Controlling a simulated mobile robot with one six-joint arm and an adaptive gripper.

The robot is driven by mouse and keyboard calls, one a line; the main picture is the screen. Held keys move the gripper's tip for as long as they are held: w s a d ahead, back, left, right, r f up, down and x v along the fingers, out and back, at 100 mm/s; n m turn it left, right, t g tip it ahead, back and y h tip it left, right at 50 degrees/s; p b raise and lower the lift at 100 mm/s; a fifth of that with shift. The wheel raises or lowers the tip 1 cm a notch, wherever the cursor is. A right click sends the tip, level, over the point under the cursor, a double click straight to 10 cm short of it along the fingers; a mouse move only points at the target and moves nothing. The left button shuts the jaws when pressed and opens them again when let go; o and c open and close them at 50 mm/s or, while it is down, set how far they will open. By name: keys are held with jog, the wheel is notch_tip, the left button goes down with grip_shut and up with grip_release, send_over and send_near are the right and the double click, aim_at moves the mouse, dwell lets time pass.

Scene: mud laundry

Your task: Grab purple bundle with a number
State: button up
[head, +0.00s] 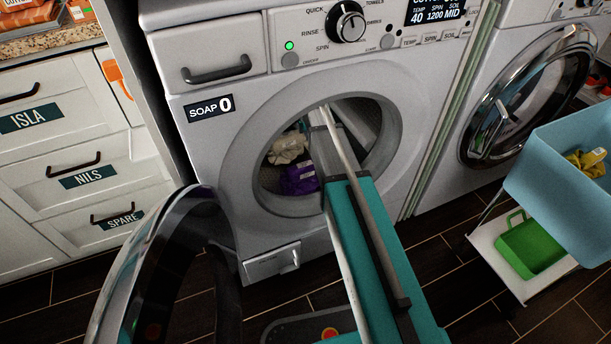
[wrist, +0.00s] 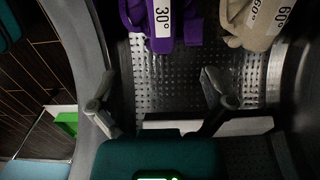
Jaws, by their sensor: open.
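The purple bundle (head: 300,180) lies inside the open washing machine drum, at the lower left of the opening in the head view. In the wrist view the purple bundle (wrist: 184,32) is at the top, with a white tag reading 30°. My gripper (wrist: 160,95) is open and empty inside the drum, short of the bundle, its two fingers spread apart. In the head view my arm reaches through the round opening and its end is hidden inside.
A beige bundle (wrist: 250,22) tagged 60° lies beside the purple one, also seen in the head view (head: 287,148). The washer's door (head: 165,262) hangs open at lower left. A blue basket (head: 560,185) and green container (head: 530,245) stand at right.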

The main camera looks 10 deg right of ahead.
aim_at(305, 164)
jog(key=shift+d+f, duration=0.1)
jog(key=shift+f, duration=0.1)
notch_tip(305, 164, down, 8)
jog(key=b, duration=0.8)
jog(key=shift+f+b, duration=0.15)
jog(key=shift+b, duration=0.15)
jog(key=f+b, duration=0.3)
jog(key=shift+w+a+f, duration=0.15)
jog(key=shift+a+f, duration=0.05)
jog(key=shift+a, duration=0.15)
jog(key=shift+f+b, duration=0.9)
jog(key=shift+b, duration=0.2)
jog(key=c, duration=1.3)
jog(key=shift+o, duration=0.2)
jog(key=shift+r, duration=0.25)
